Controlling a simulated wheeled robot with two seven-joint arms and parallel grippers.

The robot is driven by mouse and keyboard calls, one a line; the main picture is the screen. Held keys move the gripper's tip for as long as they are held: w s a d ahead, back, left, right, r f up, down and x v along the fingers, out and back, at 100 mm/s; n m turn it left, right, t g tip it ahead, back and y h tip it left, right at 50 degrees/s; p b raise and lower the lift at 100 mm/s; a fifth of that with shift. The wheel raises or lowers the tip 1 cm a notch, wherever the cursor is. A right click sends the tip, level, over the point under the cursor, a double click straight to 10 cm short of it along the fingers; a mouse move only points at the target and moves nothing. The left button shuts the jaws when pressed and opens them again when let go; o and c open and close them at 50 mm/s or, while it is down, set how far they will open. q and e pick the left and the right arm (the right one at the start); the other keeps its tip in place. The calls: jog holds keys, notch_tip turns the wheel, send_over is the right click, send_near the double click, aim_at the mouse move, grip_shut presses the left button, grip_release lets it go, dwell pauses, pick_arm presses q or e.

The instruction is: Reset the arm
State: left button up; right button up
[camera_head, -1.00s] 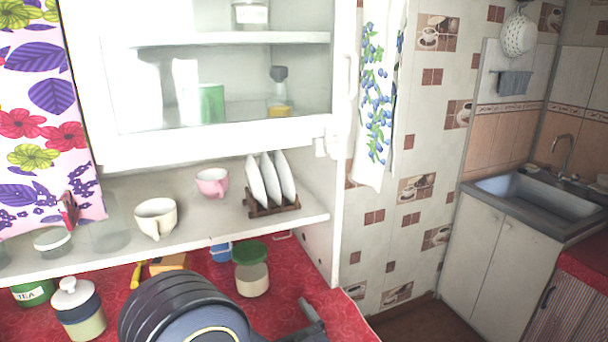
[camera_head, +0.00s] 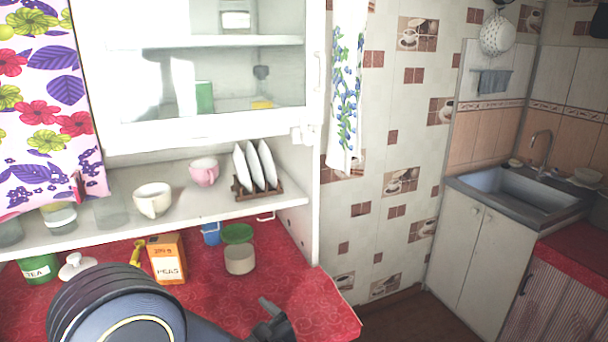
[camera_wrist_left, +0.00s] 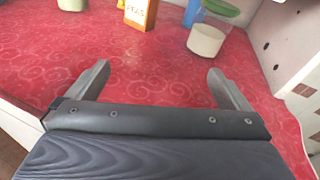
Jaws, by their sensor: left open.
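My left gripper (camera_head: 268,312) shows at the bottom of the head view, in front of the red counter, with my dark arm link to its left. In the left wrist view its two fingers (camera_wrist_left: 160,85) are spread wide with nothing between them but red oilcloth. The orange peas box (camera_wrist_left: 139,12) and the green-lidded jar (camera_wrist_left: 207,38) stand beyond the fingertips, apart from them. My right gripper is in neither view.
The red counter (camera_head: 310,305) is clear at its right end. A peas box (camera_head: 166,259), a beige jar (camera_head: 240,259) and a green tea tin (camera_head: 38,269) stand behind. Above is a white shelf (camera_head: 215,210) with cups and a plate rack (camera_head: 258,188). A sink (camera_head: 515,190) is at right.

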pick_arm(q)
jog(key=s+a+n+g, duration=0.2)
jog(key=a, duration=0.1)
jog(key=s+a+n+g, duration=0.2)
jog(key=a, duration=0.2)
jog(key=s+a+f+n+g, duration=0.1)
jog(key=s+a+n+g, duration=0.1)
jog(key=a+n, duration=0.1)
jog(key=shift+a, duration=0.4)
jog(key=s+a+f+n+g+h, duration=0.1)
jog(key=s+a+n+g+h, duration=0.2)
jog(key=s+n, duration=0.35)
jog(key=s+a+f+n+g+h, duration=0.1)
jog(key=s+f+n+g+h, duration=0.15)
jog(key=s+n+h, duration=0.35)
jog(key=s+d+r+n+t+h, duration=0.3)
jog(key=s+d+n+h, duration=0.1)
jog(key=n, duration=0.3)
jog(key=shift+s+d+r+n, duration=0.3)
jog(key=shift+s+d+n, duration=0.05)
jog(key=shift+d, duration=0.3)
jog(key=shift+d+r+n+t+h, duration=0.35)
jog(key=shift+r+n+t+h, duration=0.15)
jog(key=shift+n+t, duration=0.25)
